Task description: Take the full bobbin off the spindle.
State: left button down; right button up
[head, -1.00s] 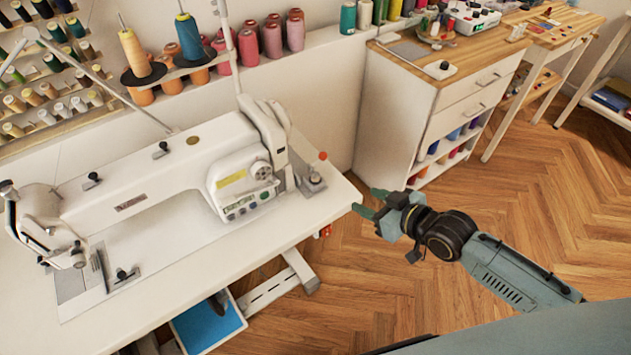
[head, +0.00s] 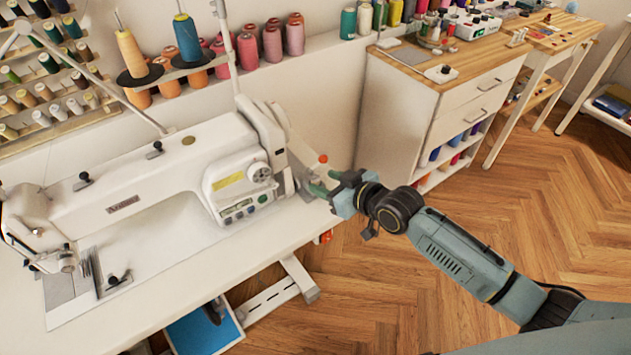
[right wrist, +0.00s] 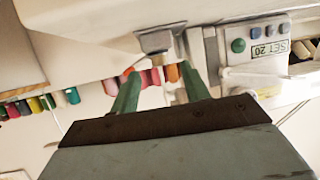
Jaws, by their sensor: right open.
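The white sewing machine (head: 130,185) stands on its white table. A small grey winder base (head: 303,186) sits at the machine's right end, with an orange-red knob (head: 322,158) above it. My right gripper (head: 320,182) is open at this winder and partly covers it. In the right wrist view, the open fingers (right wrist: 159,72) point toward a grey block (right wrist: 155,41), and an orange spot (right wrist: 172,73) shows between the fingertips. I cannot clearly make out the full bobbin or the spindle. Nothing is visibly held. My left gripper is not in view.
The machine's body rises close left of my right gripper. Thread cones (head: 272,42) line the ledge behind. A wooden-topped cabinet (head: 400,110) stands to the right. Wooden floor (head: 480,230) lies open beyond the table's right edge.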

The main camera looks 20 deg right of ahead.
aim_at(315, 180)
jog(key=shift+x, duration=1.15)
jog(key=c, duration=0.9)
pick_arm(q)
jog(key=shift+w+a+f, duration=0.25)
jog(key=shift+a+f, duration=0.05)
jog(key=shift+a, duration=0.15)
pick_arm(e)
grip_shut()
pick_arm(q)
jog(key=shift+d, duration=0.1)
